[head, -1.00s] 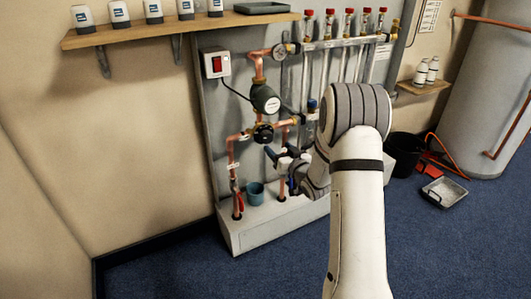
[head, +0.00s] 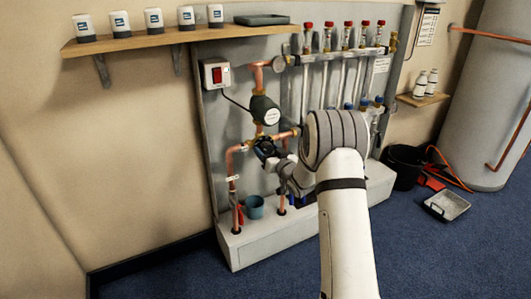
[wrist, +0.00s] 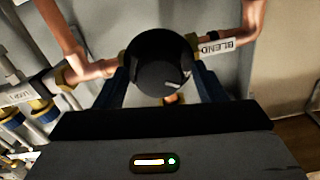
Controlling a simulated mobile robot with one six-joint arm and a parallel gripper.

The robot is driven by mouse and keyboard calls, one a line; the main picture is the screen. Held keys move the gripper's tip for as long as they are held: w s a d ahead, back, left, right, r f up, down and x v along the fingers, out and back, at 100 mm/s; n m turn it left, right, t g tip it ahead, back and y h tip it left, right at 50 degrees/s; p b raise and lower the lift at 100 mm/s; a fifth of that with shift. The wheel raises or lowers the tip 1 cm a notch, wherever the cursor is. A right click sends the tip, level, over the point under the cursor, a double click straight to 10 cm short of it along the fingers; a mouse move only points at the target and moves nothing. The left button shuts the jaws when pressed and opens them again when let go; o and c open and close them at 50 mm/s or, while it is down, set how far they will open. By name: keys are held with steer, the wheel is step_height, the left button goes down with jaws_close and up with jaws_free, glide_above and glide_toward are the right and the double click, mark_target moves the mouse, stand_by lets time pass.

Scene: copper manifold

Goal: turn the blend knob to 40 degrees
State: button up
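The blend knob (wrist: 158,65) is a round black knob with a pale mark at its lower right, on a brass and copper fitting beside a "BLEND" label (wrist: 216,46). In the head view the knob (head: 264,147) is partly covered by my gripper (head: 272,155). In the wrist view my gripper's dark fingers (wrist: 161,84) stand on either side of the knob, with their tips partly hidden by it. The gripper looks open around the knob, and no firm contact shows.
Copper pipes (head: 230,165) and a dark round pump (head: 264,110) surround the knob closely. A wooden shelf (head: 180,36) holds several bottles above.

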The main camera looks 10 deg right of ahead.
steer(key=c, duration=0.9)
steer(key=shift+o, duration=0.6)
steer(key=shift+a, duration=0.45)
steer(key=shift+d, duration=0.15)
steer(key=shift+c, duration=0.6)
steer(key=shift+d+m+p, duration=0.15)
steer(key=shift+m+p, duration=0.45)
steer(key=shift+m, duration=1)
steer(key=shift+m+p, duration=0.75)
steer(key=shift+m, duration=1.45)
steer(key=shift+d, duration=0.1)
steer(key=shift+f, duration=0.1)
steer(key=o, duration=1)
